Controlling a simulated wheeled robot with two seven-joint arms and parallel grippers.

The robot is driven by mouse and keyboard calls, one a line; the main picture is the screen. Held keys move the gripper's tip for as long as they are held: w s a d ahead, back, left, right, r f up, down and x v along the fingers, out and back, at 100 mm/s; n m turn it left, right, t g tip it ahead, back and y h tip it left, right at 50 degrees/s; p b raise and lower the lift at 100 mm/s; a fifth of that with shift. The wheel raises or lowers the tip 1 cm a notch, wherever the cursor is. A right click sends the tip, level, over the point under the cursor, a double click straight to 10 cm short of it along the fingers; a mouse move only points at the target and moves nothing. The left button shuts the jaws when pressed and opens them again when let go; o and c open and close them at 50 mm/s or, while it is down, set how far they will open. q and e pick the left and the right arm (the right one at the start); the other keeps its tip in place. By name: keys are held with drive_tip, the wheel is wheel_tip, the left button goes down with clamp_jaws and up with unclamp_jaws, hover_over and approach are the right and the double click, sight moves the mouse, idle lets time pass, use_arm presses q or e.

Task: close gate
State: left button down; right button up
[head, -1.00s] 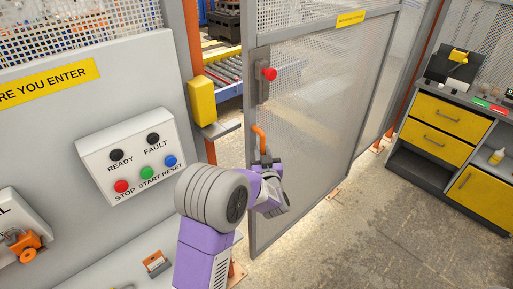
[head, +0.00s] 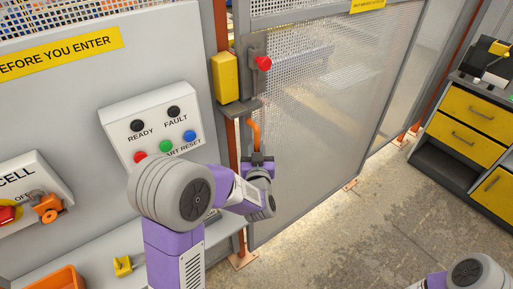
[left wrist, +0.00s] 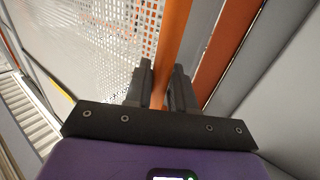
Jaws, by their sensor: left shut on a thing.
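The gate (head: 325,125) is a grey-framed mesh panel. Its free edge is close beside the orange post (head: 221,25), with at most a narrow gap; I cannot tell whether they touch. The orange gate handle (head: 254,132) stands upright on the gate's near face. My left gripper (head: 258,158) is shut on the handle's lower part. In the left wrist view the handle (left wrist: 175,40) runs up between the two dark fingers (left wrist: 160,92). A latch plate with a red knob (head: 263,63) sits above the handle. My right gripper is out of the picture.
A yellow box (head: 225,77) and grey bracket (head: 240,110) are on the post. A button panel (head: 150,122) is on the wall at left. An orange bin (head: 55,280) is below. A workbench with yellow drawers (head: 470,107) stands right. The floor (head: 370,225) before the gate is clear.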

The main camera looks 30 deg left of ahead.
use_arm(q)
drive_tip(key=c, duration=1.1)
unclamp_jaws()
drive_tip(key=shift+s+a, duration=0.1)
drive_tip(key=shift+s, duration=0.1)
drive_tip(key=v, duration=0.7)
drive_tip(key=shift+s+p, duration=0.3)
